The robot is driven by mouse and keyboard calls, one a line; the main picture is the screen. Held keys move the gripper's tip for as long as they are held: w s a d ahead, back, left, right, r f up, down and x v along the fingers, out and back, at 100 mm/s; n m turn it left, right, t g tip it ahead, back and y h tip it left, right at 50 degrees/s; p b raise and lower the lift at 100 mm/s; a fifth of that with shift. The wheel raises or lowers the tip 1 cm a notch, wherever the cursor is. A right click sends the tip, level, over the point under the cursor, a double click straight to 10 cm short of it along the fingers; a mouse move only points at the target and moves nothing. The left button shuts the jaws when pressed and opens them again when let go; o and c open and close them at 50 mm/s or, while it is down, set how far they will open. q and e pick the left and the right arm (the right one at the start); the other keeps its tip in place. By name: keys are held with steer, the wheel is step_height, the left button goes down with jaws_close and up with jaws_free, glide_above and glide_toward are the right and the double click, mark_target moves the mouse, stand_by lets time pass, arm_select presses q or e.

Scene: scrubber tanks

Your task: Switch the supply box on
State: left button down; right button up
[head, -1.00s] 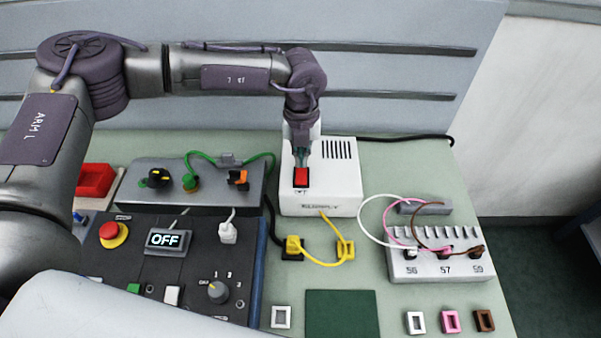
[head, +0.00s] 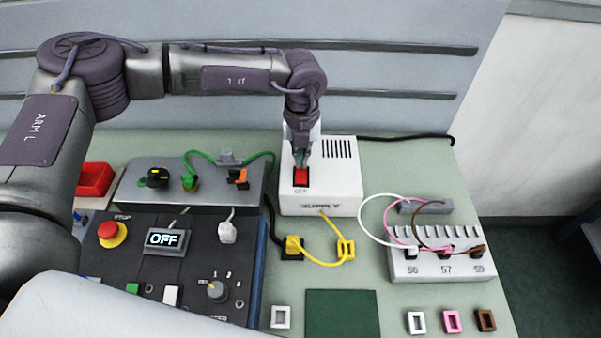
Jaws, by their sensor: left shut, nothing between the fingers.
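The supply box (head: 335,195) is a white box with a vent grille, standing at the back middle of the bench. On its top left is a red rocker switch (head: 301,177) in a dark frame. My left gripper (head: 301,160) points down over the switch, shut and empty, with its fingertips at the far end of the red rocker. I cannot tell whether they touch it or hover just above. The fingers partly hide the switch's far end. A small display (head: 167,241) on the dark panel reads OFF. My right gripper is not in view.
A yellow cable (head: 320,263) runs from the supply box's front. A grey terminal block (head: 437,265) with white, pink and brown wires stands right. A grey box (head: 190,190) with a green cable and a dark control panel (head: 200,270) with a red stop button stand left.

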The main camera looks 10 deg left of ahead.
arm_select(q)
steer(key=shift+f+b, duration=0.85)
steer(key=shift+f, duration=0.15)
steer(key=shift+r, duration=0.15)
steer(key=shift+r+p, duration=1.55)
steer(key=shift+r, duration=1.9)
